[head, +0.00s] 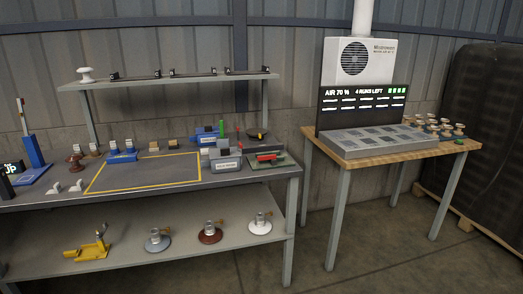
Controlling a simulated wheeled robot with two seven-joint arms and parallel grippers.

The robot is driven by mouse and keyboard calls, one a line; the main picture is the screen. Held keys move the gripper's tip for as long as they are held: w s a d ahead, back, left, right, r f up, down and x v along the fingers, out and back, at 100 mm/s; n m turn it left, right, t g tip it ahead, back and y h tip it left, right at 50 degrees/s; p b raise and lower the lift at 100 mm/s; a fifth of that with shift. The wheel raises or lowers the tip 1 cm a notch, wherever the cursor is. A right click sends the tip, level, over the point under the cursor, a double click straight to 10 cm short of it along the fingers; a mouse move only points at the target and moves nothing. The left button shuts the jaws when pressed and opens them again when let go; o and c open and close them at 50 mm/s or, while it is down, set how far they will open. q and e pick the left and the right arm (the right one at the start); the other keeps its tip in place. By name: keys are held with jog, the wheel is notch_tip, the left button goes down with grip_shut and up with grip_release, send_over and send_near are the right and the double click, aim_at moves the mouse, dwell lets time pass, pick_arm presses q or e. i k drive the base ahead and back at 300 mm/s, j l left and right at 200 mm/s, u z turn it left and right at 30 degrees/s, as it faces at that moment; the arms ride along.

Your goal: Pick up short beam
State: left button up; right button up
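Several dark bar-like pieces with small upright ends lie in a row along the raised shelf (180,80) above the left bench. One bar (135,76) is at the left, one (192,73) in the middle and one (248,71) at the right. They look nearly alike in length at this size, so I cannot tell which is the short beam. Neither of my grippers shows in the head view, and nothing is seen touching the bars.
The left bench (200,187) carries a yellow-outlined mat (145,174), blue and grey devices, and small parts. Its lower shelf (130,245) holds a yellow tool (88,250) and round-based parts. A wooden-topped table (455,146) with a grey slotted unit (375,141) stands right, beyond a floor gap.

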aim_at(262, 148)
jog(key=i+l+u, duration=0.35)
jog(key=i+l, duration=0.25)
jog(key=i, duration=0.35)
jog(key=i+l+u, duration=0.4)
jog(key=i+l, duration=0.45)
